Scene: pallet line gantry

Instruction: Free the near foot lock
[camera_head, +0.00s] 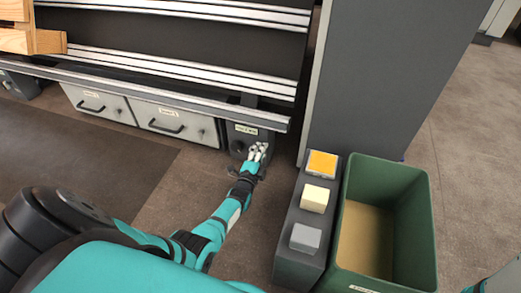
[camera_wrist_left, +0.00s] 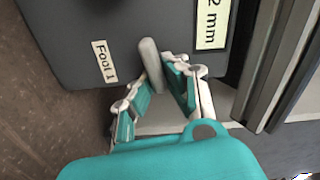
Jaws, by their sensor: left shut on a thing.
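The near foot (camera_head: 242,134) is a dark grey block under the right end of the rail. A light grey rounded lever (camera_wrist_left: 150,60) stands out from this face. My left gripper (camera_head: 257,153) is at the foot, with its fingers (camera_wrist_left: 156,88) shut on the lever's lower end. The fingers partly hide the lever in the head view. My right gripper is out of view.
Two grey drawers (camera_head: 178,124) with black handles lie left of the foot. A grey panel (camera_head: 385,75) rises on the right. A dark stand (camera_head: 290,258) with yellow, cream and grey blocks and a green bin (camera_head: 428,230) stand right of my left arm.

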